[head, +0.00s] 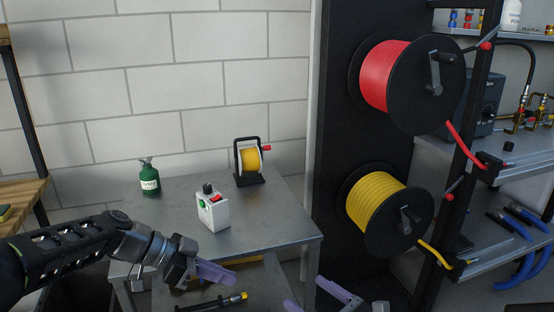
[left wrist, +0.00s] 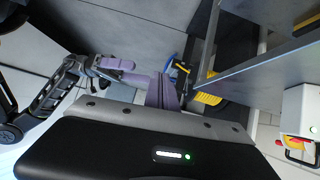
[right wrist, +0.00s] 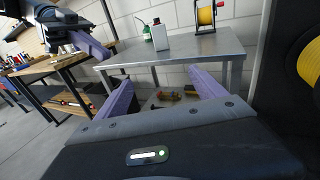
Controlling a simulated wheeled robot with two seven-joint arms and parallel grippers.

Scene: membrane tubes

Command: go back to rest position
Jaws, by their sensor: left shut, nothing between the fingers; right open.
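My left gripper (head: 215,272) is in front of the metal table's front edge in the head view, its purple fingers together and empty. The shut fingers also show in the left wrist view (left wrist: 164,92). My right gripper (head: 316,300) is at the bottom edge of the head view, partly cut off, with its purple fingers spread. In the right wrist view (right wrist: 163,92) its fingers are wide apart with nothing between them. My left gripper also shows at the upper left of that view.
The metal table (head: 275,225) holds a white box (head: 213,214) with a red switch, a green bottle (head: 149,180) and a small yellow spool (head: 250,160). A red reel (head: 388,77) and yellow reel (head: 376,204) hang at right, tube ends sticking out. Tools lie below the table.

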